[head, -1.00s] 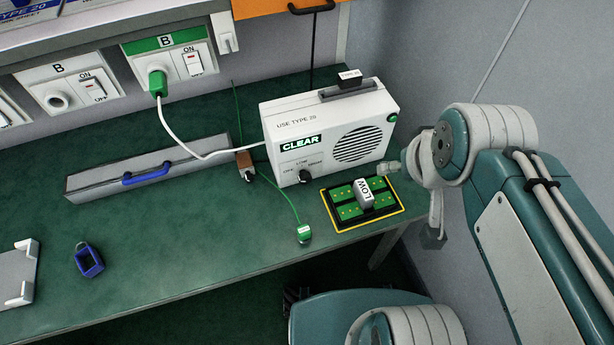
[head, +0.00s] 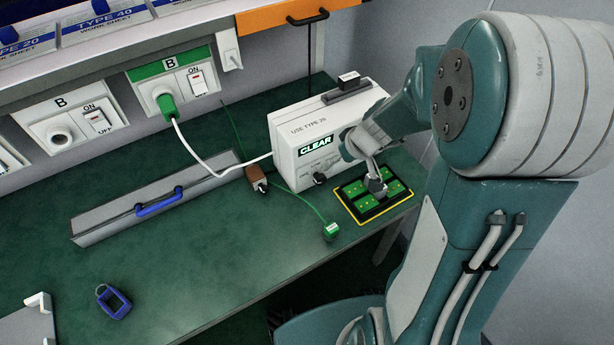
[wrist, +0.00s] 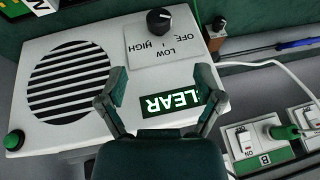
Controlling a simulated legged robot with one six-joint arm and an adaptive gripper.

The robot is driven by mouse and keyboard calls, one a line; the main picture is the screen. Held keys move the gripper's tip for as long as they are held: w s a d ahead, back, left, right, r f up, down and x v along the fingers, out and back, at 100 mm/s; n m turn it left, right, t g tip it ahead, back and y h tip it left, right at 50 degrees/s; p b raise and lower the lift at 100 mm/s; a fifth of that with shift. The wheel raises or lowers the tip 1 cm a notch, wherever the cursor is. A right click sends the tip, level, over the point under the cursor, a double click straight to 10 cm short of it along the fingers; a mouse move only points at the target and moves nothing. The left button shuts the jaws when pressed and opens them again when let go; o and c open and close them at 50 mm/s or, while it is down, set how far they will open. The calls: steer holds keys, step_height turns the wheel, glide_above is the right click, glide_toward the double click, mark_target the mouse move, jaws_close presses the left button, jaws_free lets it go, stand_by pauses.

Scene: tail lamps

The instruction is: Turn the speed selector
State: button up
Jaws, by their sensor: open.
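The speed selector is a black round knob (wrist: 159,21) on a white panel marked OFF, LOW and HIGH, at the top of the wrist view. In the head view the knob (head: 319,179) sits low on the front of the white box (head: 300,130). Its pointer is too small to read surely. The knob lies beyond the fingertips, untouched. In the head view my wrist hides the speaker grille.
A yellow-edged green pad (head: 352,212) lies right of the knob; a white block (wrist: 42,5) shows at the wrist view's corner.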

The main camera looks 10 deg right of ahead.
mark_target(324, 177)
steer(key=x, duration=1.1)
steer(key=shift+a, duration=0.3)
steer(key=shift+w+d+f, duration=0.1)
steer(key=shift+d+f, duration=0.05)
steer(key=shift+f, duration=0.05)
steer(key=shift+d, duration=0.45)
steer(key=c, duration=0.5)
steer(key=shift+a, duration=0.3)
steer(key=c, duration=0.7)
